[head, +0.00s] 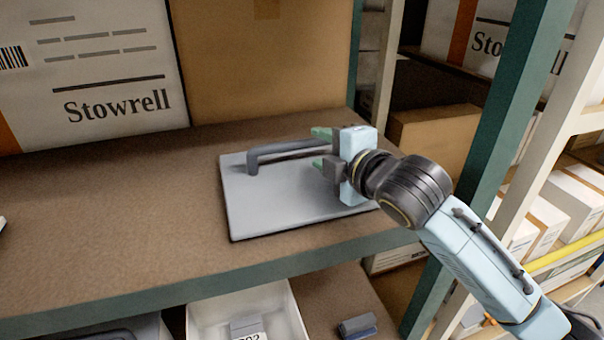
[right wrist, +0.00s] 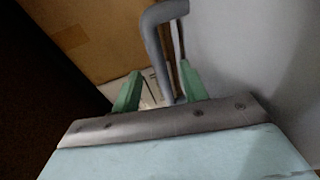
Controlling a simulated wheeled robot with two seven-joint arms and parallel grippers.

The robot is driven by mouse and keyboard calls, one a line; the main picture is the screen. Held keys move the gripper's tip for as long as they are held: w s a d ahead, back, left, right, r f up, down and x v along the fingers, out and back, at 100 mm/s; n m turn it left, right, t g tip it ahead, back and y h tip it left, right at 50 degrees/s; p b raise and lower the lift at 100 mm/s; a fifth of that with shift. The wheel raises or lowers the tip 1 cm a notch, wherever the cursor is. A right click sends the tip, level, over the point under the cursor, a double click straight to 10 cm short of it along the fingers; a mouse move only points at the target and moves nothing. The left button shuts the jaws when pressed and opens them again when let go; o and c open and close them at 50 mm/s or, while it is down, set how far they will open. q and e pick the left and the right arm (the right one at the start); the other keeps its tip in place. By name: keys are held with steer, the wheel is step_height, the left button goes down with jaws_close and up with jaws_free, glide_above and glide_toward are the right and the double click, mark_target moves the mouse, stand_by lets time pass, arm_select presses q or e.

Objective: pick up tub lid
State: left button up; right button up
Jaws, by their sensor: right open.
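The tub lid (head: 285,198) is a flat grey panel lying on the brown shelf, with a dark grey bar handle (head: 285,150) raised along its back part. My right gripper (head: 320,147) is over the right end of the lid, its green fingers pointing left. Its jaws are open. In the right wrist view the handle (right wrist: 155,45) shows between the two fingers (right wrist: 160,72), apparently without being clamped. The lid surface (right wrist: 240,50) fills the right of that view. The gripper and wrist hide the handle's right end and part of the lid's right edge. My left gripper is not in view.
A white Stowrell carton (head: 90,70) and a brown carton (head: 260,60) stand behind the lid. A green rack post (head: 510,100) rises right of it, close to my right arm. A white bin (head: 285,305) sits below.

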steer(key=shift+x, duration=1.2)
jaws_close()
